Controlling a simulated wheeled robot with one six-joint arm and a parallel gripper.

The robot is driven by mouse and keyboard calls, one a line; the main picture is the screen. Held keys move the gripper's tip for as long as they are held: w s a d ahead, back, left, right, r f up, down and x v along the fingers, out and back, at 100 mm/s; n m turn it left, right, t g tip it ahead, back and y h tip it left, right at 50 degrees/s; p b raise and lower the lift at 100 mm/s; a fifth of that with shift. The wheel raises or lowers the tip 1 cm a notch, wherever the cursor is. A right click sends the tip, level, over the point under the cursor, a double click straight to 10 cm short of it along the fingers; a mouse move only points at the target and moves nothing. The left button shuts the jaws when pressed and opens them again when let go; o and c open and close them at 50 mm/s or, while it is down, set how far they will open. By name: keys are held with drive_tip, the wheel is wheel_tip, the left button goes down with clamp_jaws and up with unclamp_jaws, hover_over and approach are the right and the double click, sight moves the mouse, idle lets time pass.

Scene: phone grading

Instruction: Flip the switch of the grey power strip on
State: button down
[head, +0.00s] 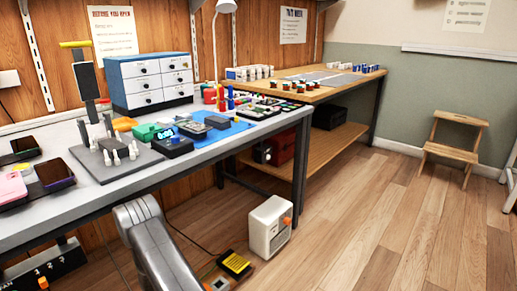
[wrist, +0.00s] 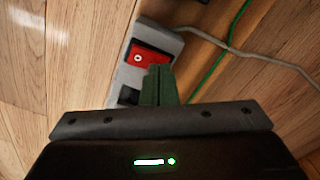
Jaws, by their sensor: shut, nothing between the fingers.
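The grey power strip (wrist: 128,75) lies on the wooden floor in the wrist view, running diagonally. Its red rocker switch (wrist: 143,55) is near the upper end and bears a pale ring mark. I cannot tell which way the rocker is tipped. A dark socket shows lower on the strip. My gripper (wrist: 160,68) is shut and empty, its green fingers together. The fingertips are over the right part of the red switch and hide some of it. Whether they touch it is unclear. My gripper is not visible in the head view.
A grey cable (wrist: 250,54) and a green cable (wrist: 217,52) run near the strip. In the head view, a white box with an orange knob (head: 268,232) and a yellow-and-black pedal-like object (head: 235,264) stand on the floor. The workbench edge (head: 200,165) is above my arm.

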wheel_tip(320, 180, up, 6)
drive_tip(key=p, duration=0.2)
drive_tip(key=shift+r, duration=0.2)
drive_tip(key=shift+f, duration=0.15)
idle(0.3)
wheel_tip(320, 180, down, 7)
drive_tip(key=b, duration=0.2)
drive_tip(key=shift+b, duration=0.35)
drive_tip(key=shift+r, duration=0.3)
drive_tip(key=shift+r, duration=0.1)
